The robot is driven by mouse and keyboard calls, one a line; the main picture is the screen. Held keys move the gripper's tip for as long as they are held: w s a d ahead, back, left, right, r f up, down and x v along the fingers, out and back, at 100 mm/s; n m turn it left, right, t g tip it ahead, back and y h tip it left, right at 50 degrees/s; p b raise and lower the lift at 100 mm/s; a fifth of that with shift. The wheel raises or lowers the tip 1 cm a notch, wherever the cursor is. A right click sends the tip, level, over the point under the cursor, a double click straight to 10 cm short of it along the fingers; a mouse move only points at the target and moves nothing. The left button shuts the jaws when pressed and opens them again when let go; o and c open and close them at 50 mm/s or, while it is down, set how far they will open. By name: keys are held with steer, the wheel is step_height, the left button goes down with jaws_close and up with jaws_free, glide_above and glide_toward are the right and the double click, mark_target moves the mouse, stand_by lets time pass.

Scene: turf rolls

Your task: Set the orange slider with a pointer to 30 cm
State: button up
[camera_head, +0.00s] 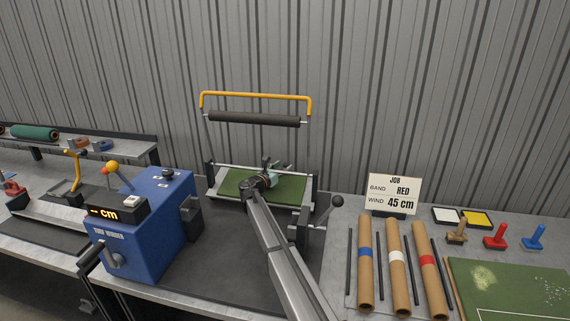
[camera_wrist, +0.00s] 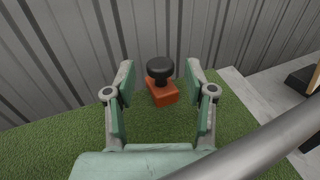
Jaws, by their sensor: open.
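The orange slider (camera_wrist: 162,95) is a small orange block with a round black knob on top, seen in the wrist view at the far edge of the green turf. I cannot make out its pointer or any centimetre marks. My gripper (camera_wrist: 160,80) is open, with its pale green fingers to the left and right of the slider and a gap on each side. In the head view my gripper (camera_head: 273,173) is over the turf bed (camera_head: 290,190) of the roller frame; the slider cannot be made out there.
A blue machine (camera_head: 160,225) with an orange "-- cm" display stands left. Several cardboard tubes (camera_head: 397,270) lie at right, near coloured stamps (camera_head: 496,238). A dark roller (camera_head: 253,119) hangs under a yellow bar behind my gripper.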

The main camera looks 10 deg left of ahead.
steer(key=shift+x, duration=1.05)
jaws_close()
steer(key=a, duration=0.2)
steer(key=a+b, duration=0.1)
steer(key=a, duration=0.2)
steer(key=shift+w+a+b, duration=0.25)
steer(key=shift+a+b, duration=0.05)
jaws_free()
steer(key=shift+a, duration=0.1)
